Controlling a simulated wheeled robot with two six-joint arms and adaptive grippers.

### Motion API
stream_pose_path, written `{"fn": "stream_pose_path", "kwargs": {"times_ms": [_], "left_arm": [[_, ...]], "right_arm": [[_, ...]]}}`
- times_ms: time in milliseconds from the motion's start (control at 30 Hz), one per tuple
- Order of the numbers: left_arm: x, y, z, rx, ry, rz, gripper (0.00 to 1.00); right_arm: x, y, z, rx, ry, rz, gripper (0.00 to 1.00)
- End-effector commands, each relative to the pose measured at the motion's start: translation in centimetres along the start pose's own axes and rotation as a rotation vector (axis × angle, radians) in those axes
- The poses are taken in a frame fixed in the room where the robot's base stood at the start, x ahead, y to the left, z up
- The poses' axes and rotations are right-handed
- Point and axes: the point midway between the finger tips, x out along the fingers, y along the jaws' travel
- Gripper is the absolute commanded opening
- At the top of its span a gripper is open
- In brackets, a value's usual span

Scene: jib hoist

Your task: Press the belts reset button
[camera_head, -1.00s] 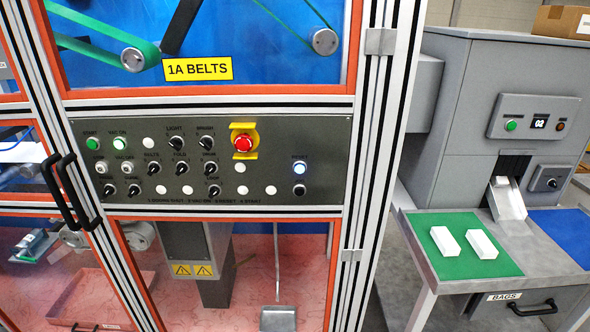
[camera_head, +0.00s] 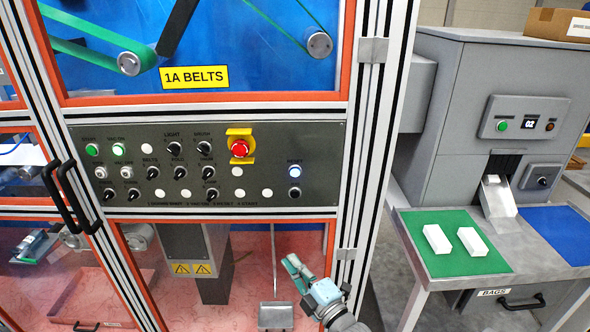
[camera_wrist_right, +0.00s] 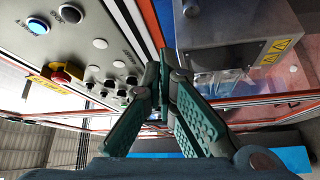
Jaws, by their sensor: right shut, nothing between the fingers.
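The reset button (camera_head: 294,171) is a round button glowing blue-white at the right end of the dark control panel (camera_head: 325,150), under a RESET label. It also shows at the upper left of the right wrist view (camera_wrist_right: 38,27). A black button (camera_head: 295,190) sits just below it. A yellow "1A BELTS" sign (camera_head: 194,77) is above the panel. My right gripper (camera_head: 291,262) is shut and empty, below the panel and apart from the button. Its fingers meet in the wrist view (camera_wrist_right: 160,68). My left gripper is not in view.
A red emergency stop (camera_head: 239,148) in a yellow guard and several knobs share the panel. Black door handles (camera_head: 66,195) stick out at left. At right is a grey machine (camera_head: 470,110) with a table holding white boxes on a green mat (camera_head: 450,262).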

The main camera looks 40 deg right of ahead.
Motion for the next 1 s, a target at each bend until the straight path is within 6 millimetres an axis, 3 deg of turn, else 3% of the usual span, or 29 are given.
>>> {"fn": "stream_pose_path", "kwargs": {"times_ms": [33,100,200,333,500,800,1000], "left_arm": [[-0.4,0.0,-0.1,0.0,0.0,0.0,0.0],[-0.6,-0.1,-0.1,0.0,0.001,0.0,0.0],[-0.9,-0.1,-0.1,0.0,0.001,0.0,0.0],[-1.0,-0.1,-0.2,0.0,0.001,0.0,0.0],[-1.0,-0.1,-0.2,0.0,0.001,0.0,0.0],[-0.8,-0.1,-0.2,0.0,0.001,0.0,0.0],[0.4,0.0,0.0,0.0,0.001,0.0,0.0]], "right_arm": [[0.7,3.4,-0.9,-0.054,0.022,0.076,0.0],[1.2,7.7,-2.2,-0.133,0.04,0.184,0.0],[1.3,12.8,-3.6,-0.225,0.049,0.311,0.0],[0.9,16.7,-4.8,-0.297,0.044,0.413,0.0],[0.7,18.0,-5.1,-0.322,0.039,0.448,0.0],[0.9,17.8,-5.0,-0.321,0.039,0.446,0.0],[2.3,17.5,-4.0,-0.323,0.04,0.446,0.0]]}}
